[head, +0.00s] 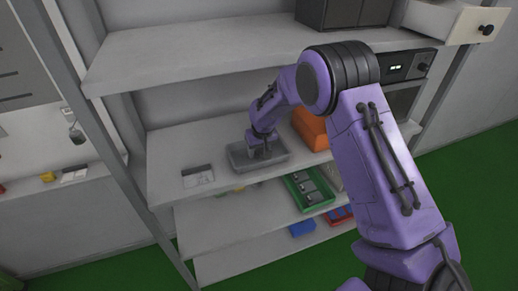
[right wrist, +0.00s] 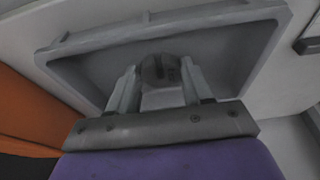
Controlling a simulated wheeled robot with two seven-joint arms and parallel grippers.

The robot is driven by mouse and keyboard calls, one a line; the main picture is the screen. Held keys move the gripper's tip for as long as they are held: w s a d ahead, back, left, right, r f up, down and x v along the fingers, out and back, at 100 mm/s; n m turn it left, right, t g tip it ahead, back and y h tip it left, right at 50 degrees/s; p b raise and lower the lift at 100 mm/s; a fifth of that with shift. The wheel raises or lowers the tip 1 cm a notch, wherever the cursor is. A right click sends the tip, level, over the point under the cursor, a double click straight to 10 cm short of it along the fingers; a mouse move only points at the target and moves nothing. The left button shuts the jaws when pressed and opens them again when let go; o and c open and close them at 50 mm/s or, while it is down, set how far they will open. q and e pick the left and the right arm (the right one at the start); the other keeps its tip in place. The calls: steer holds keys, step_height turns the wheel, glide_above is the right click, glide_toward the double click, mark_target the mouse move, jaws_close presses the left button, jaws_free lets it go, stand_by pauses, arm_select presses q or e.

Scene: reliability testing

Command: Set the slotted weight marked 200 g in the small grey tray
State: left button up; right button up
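The small grey tray (head: 236,153) sits on the middle shelf. It fills much of the right wrist view (right wrist: 255,52). My right gripper (head: 263,152) reaches down into the tray. In the right wrist view, its two fingers (right wrist: 160,75) stand on either side of a dark grey slotted weight (right wrist: 153,70) and appear to press on it. The weight is inside the tray's outline; I cannot tell whether it touches the floor. Its marking is too small to read. My left gripper is not in view.
An orange bin (head: 311,129) stands right of the tray. A white card or label holder (head: 198,177) lies to the left. The upper shelf (head: 200,50) overhangs. A green crate (head: 306,190) with dark items is on the shelf below. Shelf between card and tray is bare.

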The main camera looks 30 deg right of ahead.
steer(key=o, duration=0.3)
steer(key=b+v, duration=0.1)
steer(key=v, duration=0.6)
steer(key=shift+r+b, duration=0.35)
steer(key=shift+r, duration=0.1)
